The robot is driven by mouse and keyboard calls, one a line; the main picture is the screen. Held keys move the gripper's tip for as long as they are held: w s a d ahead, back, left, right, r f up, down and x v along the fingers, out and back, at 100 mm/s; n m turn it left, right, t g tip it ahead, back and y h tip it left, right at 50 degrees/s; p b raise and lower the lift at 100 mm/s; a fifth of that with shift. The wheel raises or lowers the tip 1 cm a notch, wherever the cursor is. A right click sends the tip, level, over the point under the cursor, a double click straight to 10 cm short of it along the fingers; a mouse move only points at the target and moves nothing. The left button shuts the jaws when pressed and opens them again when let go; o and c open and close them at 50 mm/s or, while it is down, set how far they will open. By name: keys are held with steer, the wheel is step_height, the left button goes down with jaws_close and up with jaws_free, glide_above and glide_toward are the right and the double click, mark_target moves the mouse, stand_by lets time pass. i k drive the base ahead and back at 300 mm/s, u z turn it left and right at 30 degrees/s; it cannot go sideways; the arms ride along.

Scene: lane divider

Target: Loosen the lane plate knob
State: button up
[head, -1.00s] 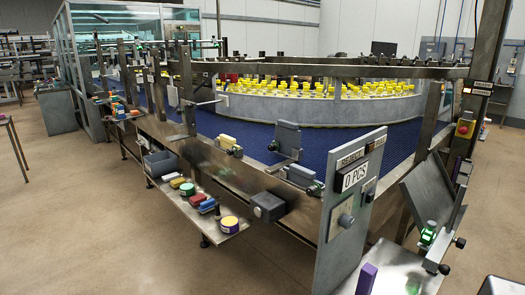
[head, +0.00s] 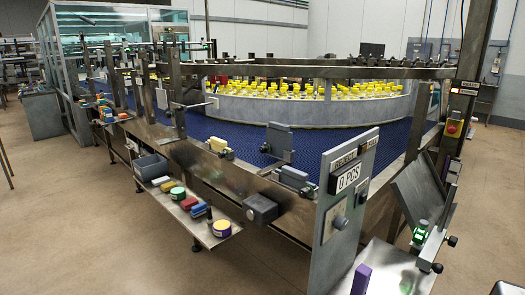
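A grey upright plate (head: 279,141) on a metal bracket stands at the near edge of the blue conveyor, at the centre of the head view. A small dark knob (head: 265,147) shows at its left side. I cannot tell for sure whether this is the lane plate knob, nor whether it is tight or loose. Other dark knobs (head: 452,241) sit on the tilted plate's stand at the right. My gripper is not in view.
A grey reject panel (head: 325,255) with a "0 PCS" display stands in front. A low shelf (head: 215,240) with coloured blocks and tape rolls juts out left of it. Yellow-capped bottles (head: 300,91) fill the conveyor's far side. The floor at front left is clear.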

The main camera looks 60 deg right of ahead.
mark_target(262, 150)
steer(key=i, duration=0.85)
steer(key=u, duration=0.05)
